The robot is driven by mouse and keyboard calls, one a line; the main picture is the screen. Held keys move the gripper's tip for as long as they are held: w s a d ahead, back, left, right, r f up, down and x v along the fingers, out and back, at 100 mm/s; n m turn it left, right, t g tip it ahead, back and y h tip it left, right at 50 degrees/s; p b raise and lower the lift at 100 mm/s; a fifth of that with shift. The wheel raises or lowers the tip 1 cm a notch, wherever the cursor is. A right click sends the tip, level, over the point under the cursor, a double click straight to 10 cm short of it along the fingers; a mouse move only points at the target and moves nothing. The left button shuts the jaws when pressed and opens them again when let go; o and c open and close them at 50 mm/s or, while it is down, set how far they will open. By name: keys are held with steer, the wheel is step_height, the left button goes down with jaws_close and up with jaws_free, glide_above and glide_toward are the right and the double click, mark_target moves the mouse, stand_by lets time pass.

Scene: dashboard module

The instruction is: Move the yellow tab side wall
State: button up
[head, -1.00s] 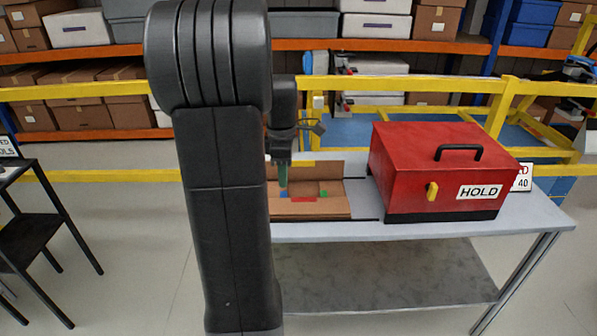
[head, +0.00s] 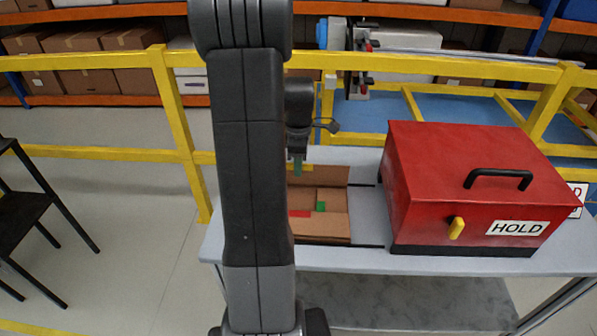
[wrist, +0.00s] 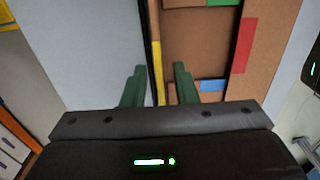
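The brown cardboard box (head: 322,228) lies open on the grey table, with red and green tabs showing. Its yellow tab side wall (wrist: 158,75) is seen edge-on in the wrist view, with a yellow strip along it. In the head view the yellow tab (head: 306,168) shows in part at the far side, beside my gripper. My gripper (wrist: 158,78) is open, with green fingers on either side of this wall in the wrist view. I cannot tell whether the fingers touch it. My arm hides the left part of the box in the head view.
A red case (head: 480,190) with a black handle and a HOLD label stands close to the right of the box. A yellow rail (head: 400,64) runs behind the table (head: 400,262). A black stand (head: 30,210) is at far left.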

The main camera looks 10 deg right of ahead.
mark_target(299, 183)
steer(key=shift+f, duration=1.55)
steer(key=shift+c, duration=0.3)
jaws_close()
